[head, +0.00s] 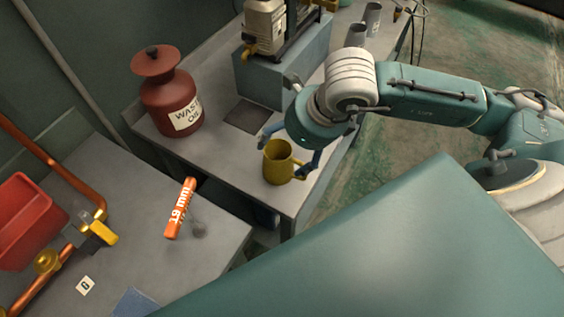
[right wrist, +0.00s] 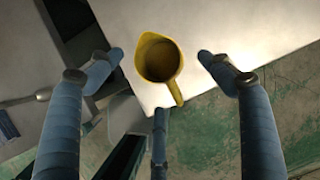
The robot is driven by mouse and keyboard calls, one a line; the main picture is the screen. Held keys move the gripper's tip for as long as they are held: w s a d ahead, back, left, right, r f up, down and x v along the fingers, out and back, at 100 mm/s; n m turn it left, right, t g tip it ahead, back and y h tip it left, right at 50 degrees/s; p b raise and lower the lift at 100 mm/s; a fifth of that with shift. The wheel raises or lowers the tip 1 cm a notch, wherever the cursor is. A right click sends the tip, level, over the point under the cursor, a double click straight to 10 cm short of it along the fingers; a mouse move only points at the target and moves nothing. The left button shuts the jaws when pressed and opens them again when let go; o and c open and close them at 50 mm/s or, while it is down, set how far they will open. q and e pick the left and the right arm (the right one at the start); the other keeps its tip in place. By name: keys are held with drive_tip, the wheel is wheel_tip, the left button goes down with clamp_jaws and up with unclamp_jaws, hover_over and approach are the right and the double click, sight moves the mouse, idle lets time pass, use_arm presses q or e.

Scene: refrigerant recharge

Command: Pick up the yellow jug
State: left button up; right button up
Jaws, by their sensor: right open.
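The yellow jug (head: 278,163) stands upright on the grey bench near its front corner, with its handle toward the right in the head view. In the right wrist view the jug (right wrist: 158,60) is seen from above, with its mouth open and its handle pointing down the picture. My right gripper (head: 290,152) is open, with a blue finger on either side of the jug. In the right wrist view its fingertips (right wrist: 160,55) are apart, with visible gaps between them and the jug. My left gripper is in neither view.
A red-brown waste oil can (head: 168,100) stands left of the jug on the bench. An orange 19 mm tool (head: 180,208) lies on the nearer bench. A red bin (head: 22,220) and copper pipes (head: 70,180) are at the left. Grey cups (head: 372,20) stand at the back.

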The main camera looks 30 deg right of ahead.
sight(279, 154)
drive_tip(key=p+x, duration=0.2)
drive_tip(key=x, duration=0.3)
drive_tip(key=shift+w+a+r, duration=0.1)
drive_tip(key=shift+w+a, duration=0.05)
drive_tip(key=shift+w, duration=0.05)
drive_tip(key=shift+w+f, duration=0.1)
drive_tip(key=shift+f, duration=0.15)
drive_tip(key=c, duration=1.6)
